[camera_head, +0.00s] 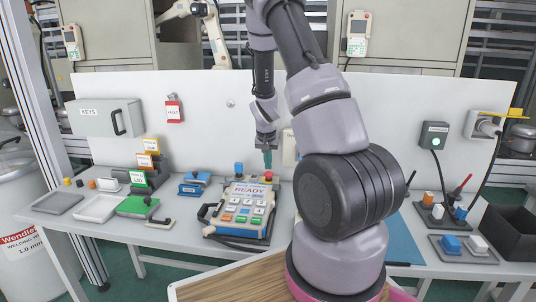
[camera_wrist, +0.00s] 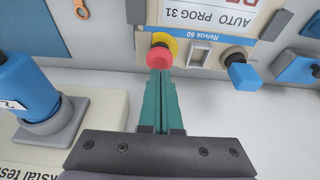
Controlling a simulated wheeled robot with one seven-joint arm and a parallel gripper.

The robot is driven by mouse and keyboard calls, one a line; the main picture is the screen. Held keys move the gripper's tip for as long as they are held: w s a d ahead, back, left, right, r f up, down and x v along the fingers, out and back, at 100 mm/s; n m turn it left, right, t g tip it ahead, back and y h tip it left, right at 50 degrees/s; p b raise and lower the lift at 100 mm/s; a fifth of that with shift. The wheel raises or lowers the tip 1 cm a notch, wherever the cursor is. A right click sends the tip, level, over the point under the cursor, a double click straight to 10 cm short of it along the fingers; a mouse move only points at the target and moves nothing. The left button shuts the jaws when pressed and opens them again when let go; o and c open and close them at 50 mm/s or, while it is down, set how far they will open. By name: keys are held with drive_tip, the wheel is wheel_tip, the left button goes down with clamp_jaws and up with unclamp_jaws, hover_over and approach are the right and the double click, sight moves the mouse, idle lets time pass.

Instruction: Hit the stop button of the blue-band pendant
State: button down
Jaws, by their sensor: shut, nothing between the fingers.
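The pendant (camera_head: 238,212) lies on the table, with a READY screen, several keys and blue sides. In the wrist view its blue band (camera_wrist: 205,98) shows the word Relvok. A red round stop button (camera_wrist: 159,57) on a yellow ring stands at the pendant's edge; it also shows in the head view (camera_head: 268,174). My gripper (camera_wrist: 160,76) is shut and empty, its green fingers pointing at the red button. The fingertips are right at the button; I cannot tell whether they touch it. A blue knob (camera_wrist: 240,72) sits beside the button on the same edge.
Trays (camera_head: 97,208), colored label blocks (camera_head: 148,161) and a small blue device (camera_head: 194,184) stand left on the table. A grey box (camera_head: 108,118) is on the back panel. Right are a socket block (camera_head: 437,213) and a black bin (camera_head: 508,232).

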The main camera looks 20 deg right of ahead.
sight(268, 173)
drive_tip(key=shift+f, duration=0.4)
drive_tip(key=shift+f, duration=0.1)
drive_tip(key=shift+s+f, duration=0.1)
drive_tip(key=shift+f, duration=0.75)
drive_tip(key=shift+s+a+f, duration=0.1)
drive_tip(key=shift+s+f, duration=0.1)
drive_tip(key=shift+r, duration=0.1)
drive_tip(key=shift+w+r, duration=0.15)
drive_tip(key=shift+r, duration=0.1)
drive_tip(key=r, duration=0.3)
drive_tip(key=shift+w+r, duration=0.1)
drive_tip(key=shift+w, duration=0.1)
drive_tip(key=v, duration=1.1)
